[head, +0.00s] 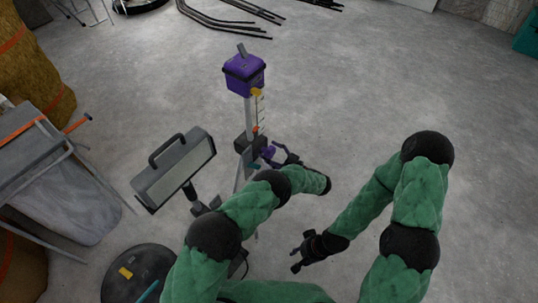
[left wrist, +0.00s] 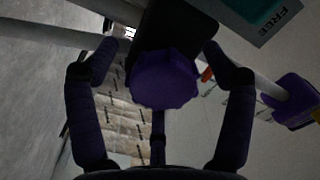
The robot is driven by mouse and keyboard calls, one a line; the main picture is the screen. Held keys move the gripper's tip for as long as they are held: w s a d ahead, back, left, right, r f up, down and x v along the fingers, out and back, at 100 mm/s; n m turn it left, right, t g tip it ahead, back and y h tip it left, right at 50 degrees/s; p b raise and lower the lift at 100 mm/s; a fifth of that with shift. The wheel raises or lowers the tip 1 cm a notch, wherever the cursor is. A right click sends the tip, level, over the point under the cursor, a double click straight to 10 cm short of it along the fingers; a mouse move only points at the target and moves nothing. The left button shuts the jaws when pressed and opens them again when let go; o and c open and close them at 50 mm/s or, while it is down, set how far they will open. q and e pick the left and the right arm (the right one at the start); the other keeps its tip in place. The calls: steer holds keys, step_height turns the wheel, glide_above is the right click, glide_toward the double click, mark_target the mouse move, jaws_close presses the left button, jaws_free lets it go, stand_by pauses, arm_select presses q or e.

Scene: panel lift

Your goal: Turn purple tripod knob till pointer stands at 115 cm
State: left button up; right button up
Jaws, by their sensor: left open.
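The tripod (head: 249,118) stands upright with a purple instrument head (head: 244,76) on top. Its purple knob (head: 268,153) is on the dark block partway down the post. In the left wrist view the ribbed knob (left wrist: 165,80) lies between the fingers of my left gripper (left wrist: 160,62), which is open with a gap on both sides. In the head view my left gripper (head: 281,155) is at the knob. A marked scale (head: 261,111) runs beside the post, with a small orange-red piece (head: 256,130) near its lower part; figures are unreadable. My right gripper (head: 298,258) is low and away from the tripod; its jaw opening is unclear.
A work lamp (head: 180,168) stands close left of the tripod. A teal panel lettered FREE (left wrist: 268,18) shows near the knob in the left wrist view. A black round base (head: 138,274) is at lower left. The floor right of the tripod is clear.

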arm_select(q)
steer(key=v, duration=1.1)
steer(key=shift+s+d, duration=0.25)
steer(key=shift+d, duration=0.05)
steer(key=shift+f, duration=0.1)
